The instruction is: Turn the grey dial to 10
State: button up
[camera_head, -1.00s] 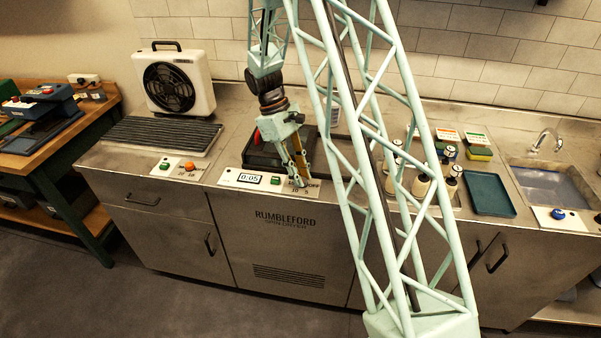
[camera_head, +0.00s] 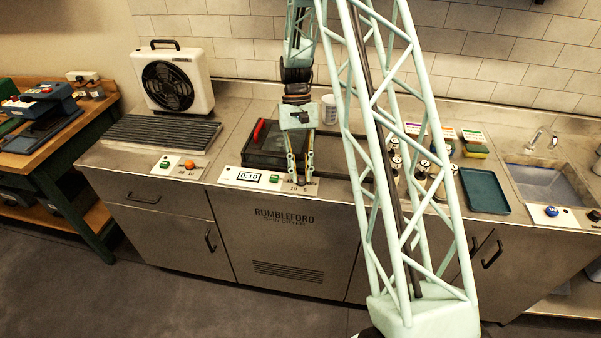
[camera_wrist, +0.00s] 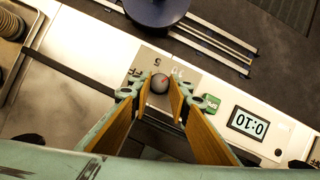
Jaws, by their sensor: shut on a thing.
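The grey dial (camera_wrist: 159,84) is a round knob with a red pointer mark, seen in the wrist view on a pale panel with printed numbers. My gripper (camera_wrist: 160,89) is shut on it, one finger on each side. In the head view my gripper (camera_head: 299,178) reaches down to the panel (camera_head: 314,188), and the dial is largely hidden by the fingers. The display (camera_head: 250,177) reads 0:10; it also shows in the wrist view (camera_wrist: 247,122). A green button (camera_wrist: 211,102) sits between dial and display.
A dark tray unit with a red handle (camera_head: 259,131) lies behind the panel. A fan (camera_head: 174,80) stands at the back left. Several bottles and a teal tray (camera_head: 484,191) are to the right, near the sink (camera_head: 546,183). The counter's front edge is close to the dial.

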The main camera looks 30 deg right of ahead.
jog(key=shift+m, duration=0.3)
jog(key=o, duration=0.9)
jog(key=shift+c, duration=0.2)
jog(key=v, duration=1.2)
jog(key=shift+d, duration=0.15)
